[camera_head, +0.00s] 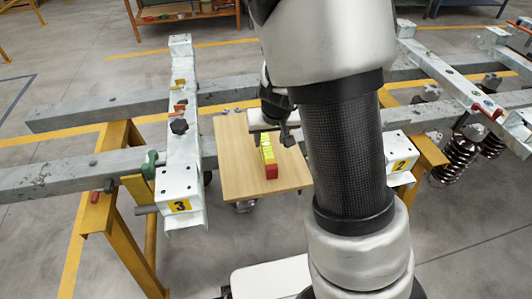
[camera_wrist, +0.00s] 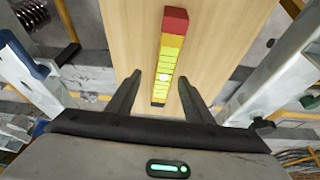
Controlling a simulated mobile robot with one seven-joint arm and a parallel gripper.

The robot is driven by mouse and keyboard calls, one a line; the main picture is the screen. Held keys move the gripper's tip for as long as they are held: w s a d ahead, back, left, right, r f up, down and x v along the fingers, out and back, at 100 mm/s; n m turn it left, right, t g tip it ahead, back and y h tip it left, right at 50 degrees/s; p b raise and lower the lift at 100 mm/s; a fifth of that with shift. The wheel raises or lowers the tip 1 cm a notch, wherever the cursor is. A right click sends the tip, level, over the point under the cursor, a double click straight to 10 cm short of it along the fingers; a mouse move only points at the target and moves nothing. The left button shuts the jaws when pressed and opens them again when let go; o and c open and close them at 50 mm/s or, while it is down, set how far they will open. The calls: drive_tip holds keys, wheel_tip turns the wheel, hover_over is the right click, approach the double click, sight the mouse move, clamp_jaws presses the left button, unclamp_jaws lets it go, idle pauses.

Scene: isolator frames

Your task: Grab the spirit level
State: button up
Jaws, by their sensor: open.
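The spirit level (camera_head: 268,156) is a yellow bar with a red end, lying on a wooden board (camera_head: 237,168) in the head view. In the wrist view the spirit level (camera_wrist: 170,55) runs lengthwise, its red end far from my gripper and its near end between the fingers. My gripper (camera_wrist: 160,86) is open, with one dark finger on each side of the level and gaps to both. In the head view my gripper (camera_head: 272,138) is over the far part of the level, partly hidden by my arm. I cannot tell its exact height above the board.
Grey metal beams run around the board. A bracket marked 3 (camera_head: 180,190) stands to the left and a bracket marked 2 (camera_head: 398,160) to the right. Yellow trestles (camera_head: 125,235) support the frame. The board is otherwise clear around the level.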

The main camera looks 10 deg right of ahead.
sight(266, 144)
drive_tip(key=x, duration=0.1)
drive_tip(key=b+x, duration=0.1)
drive_tip(key=x, duration=0.1)
drive_tip(key=b+x, duration=0.1)
drive_tip(key=x, duration=0.1)
drive_tip(key=shift+w+a+f, duration=0.15)
drive_tip(key=shift+a+f, duration=0.05)
drive_tip(key=shift+a, duration=0.1)
drive_tip(key=shift+r, duration=0.1)
clamp_jaws()
